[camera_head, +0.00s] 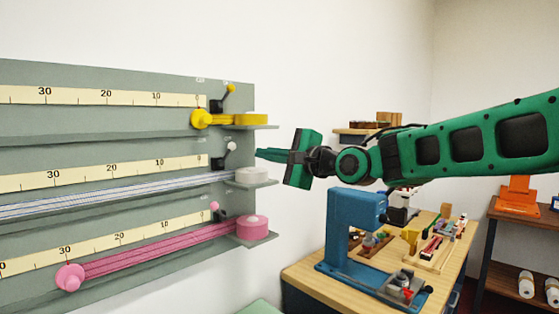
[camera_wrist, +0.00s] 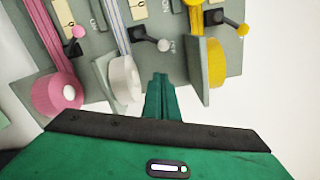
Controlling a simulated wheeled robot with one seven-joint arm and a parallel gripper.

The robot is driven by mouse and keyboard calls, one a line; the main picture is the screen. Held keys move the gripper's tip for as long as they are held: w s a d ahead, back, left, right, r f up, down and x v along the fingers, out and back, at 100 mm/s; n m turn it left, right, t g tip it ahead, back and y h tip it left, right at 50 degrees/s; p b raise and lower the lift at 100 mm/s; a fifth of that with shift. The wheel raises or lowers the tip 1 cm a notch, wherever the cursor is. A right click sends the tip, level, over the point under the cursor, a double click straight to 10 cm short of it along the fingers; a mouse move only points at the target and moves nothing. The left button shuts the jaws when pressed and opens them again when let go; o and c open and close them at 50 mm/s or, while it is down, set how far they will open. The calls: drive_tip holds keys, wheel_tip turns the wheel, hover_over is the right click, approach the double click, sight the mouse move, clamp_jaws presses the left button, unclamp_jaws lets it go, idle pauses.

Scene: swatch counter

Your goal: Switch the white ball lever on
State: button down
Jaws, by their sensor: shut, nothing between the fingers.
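The white ball lever (camera_head: 231,146) sits at the right end of the middle row of the grey-green wall panel. Its black arm tilts up and to the right from a dark base. In the wrist view the white ball (camera_wrist: 163,45) is just beyond my fingertips. My gripper (camera_head: 258,154) is shut and empty, its fingers pointing left at the panel, to the right of the ball and slightly lower in the head view. In the wrist view the shut fingers (camera_wrist: 160,78) appear apart from the ball.
A yellow ball lever (camera_head: 231,88) is above and a pink ball lever (camera_head: 214,205) below. A white ribbon roll (camera_head: 251,175) on a small shelf is near my fingertips, with yellow (camera_head: 250,120) and pink (camera_head: 252,228) rolls above and below. A workbench with a blue press (camera_head: 352,230) stands below my arm.

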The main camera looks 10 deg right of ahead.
sight(227, 154)
drive_tip(key=shift+w+a+r, duration=0.15)
drive_tip(key=shift+w+a, duration=0.2)
drive_tip(key=shift+a, duration=0.4)
drive_tip(key=shift+w+a+r, duration=0.2)
drive_tip(key=shift+w+a, duration=0.1)
drive_tip(key=shift+a, duration=0.5)
drive_tip(key=shift+w+a+r, duration=0.15)
drive_tip(key=shift+w+a, duration=0.2)
drive_tip(key=shift+a, duration=0.4)
